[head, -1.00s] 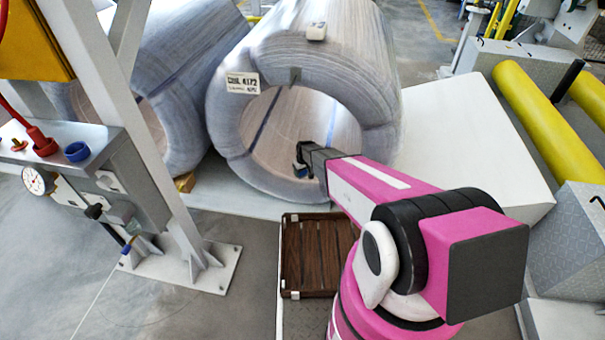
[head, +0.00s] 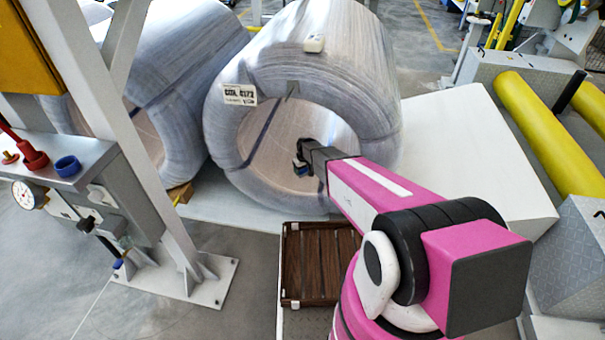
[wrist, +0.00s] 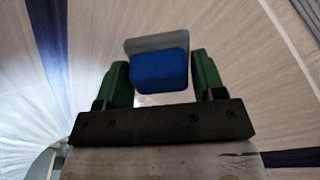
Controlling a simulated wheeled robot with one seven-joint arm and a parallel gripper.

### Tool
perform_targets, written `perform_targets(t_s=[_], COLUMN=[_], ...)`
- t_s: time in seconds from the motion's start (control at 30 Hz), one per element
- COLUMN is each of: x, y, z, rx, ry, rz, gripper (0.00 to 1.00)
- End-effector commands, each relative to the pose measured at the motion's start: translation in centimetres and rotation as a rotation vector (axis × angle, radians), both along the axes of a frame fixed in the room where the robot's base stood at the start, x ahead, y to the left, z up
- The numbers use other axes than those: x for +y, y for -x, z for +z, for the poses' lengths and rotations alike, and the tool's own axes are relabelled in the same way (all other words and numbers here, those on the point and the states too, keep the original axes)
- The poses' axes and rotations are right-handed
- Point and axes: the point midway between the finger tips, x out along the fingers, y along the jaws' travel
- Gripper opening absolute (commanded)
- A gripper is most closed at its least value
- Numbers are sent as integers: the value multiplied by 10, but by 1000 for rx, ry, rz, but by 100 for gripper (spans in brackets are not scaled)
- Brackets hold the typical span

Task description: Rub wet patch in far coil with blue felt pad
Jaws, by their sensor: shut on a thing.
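A large wrapped wire coil (head: 226,150) with a white label lies on its side, its round opening facing me. A second wrapped coil (head: 182,95) is to its left, partly behind a grey post. My gripper (head: 302,165) reaches into the opening of the labelled coil. In the wrist view my gripper (wrist: 160,80) has green fingers shut on the blue felt pad (wrist: 160,70). A flat grey shape (wrist: 155,43) shows just beyond the pad; I cannot tell whether it is the wet patch or part of the pad. Contact with the coil's inner wall is unclear.
A brown slatted crate (head: 318,250) stands below my arm. A grey post (head: 150,150) and a panel with a gauge (head: 25,195) are at left. A white sloping block (head: 480,150) and yellow rollers (head: 550,135) are at right.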

Motion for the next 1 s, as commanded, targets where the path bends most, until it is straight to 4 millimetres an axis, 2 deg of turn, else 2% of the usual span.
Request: perform_targets(t_s=[0.4, 1.0], x=[-1, -1], y=[9, 10], z=[36, 40], rx=[-1, 0], ry=[0, 0], rz=[-3, -5], gripper=[44, 44])
